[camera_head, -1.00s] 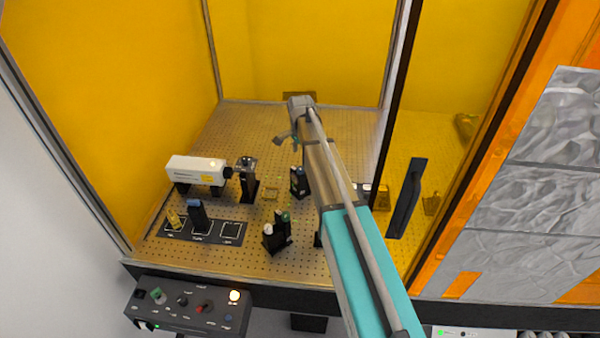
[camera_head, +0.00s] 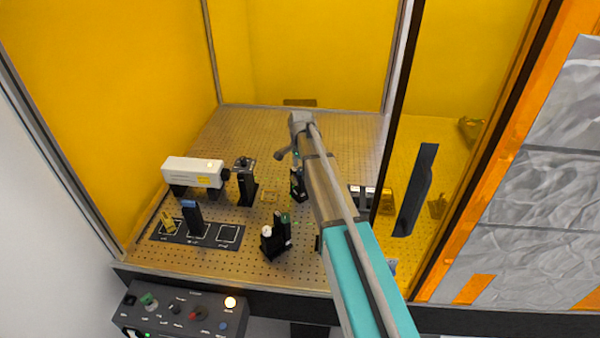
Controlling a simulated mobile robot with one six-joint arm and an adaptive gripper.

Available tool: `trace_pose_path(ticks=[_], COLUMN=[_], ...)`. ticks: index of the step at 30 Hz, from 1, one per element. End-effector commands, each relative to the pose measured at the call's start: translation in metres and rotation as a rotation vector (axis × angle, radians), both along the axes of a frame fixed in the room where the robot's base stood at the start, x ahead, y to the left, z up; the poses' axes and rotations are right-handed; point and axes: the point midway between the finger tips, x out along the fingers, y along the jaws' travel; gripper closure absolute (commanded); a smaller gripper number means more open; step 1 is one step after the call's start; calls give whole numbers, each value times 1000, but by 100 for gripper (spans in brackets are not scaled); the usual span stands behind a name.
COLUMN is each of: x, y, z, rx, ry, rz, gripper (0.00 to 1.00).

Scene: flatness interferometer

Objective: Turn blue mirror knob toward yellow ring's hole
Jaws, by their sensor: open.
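My gripper (camera_head: 285,154) hangs from the arm above the middle of the perforated optical table, small and partly hidden by its own wrist. Its jaws are open and I see nothing held. Just below and right of it in the picture stands a dark mirror mount (camera_head: 297,187) with small blue-green parts, partly hidden by my arm. I cannot make out for certain which part is the blue knob. A white-faced mount and a green-topped mount (camera_head: 283,222) stand nearer the front. A small yellow piece (camera_head: 168,223) lies in the left tray slot; I cannot tell whether it is the yellow ring.
A white laser box (camera_head: 192,172) and a dark post mount (camera_head: 246,186) stand at left. A black tray (camera_head: 211,238) holds a blue-topped piece (camera_head: 191,212). A control box (camera_head: 180,312) is in front. Yellow panels enclose the table; a dark door handle (camera_head: 417,190) is at right.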

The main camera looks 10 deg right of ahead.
Motion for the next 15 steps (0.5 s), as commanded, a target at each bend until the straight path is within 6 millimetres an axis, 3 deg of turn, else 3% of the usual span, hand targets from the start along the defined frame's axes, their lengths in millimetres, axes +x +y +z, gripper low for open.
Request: trace_pose_path(ticks=[13,15], x=[0,0], y=[-1,-1], z=[-3,-3], rx=[0,0], ry=[0,0], rz=[-1,-1], gripper=[26,37])
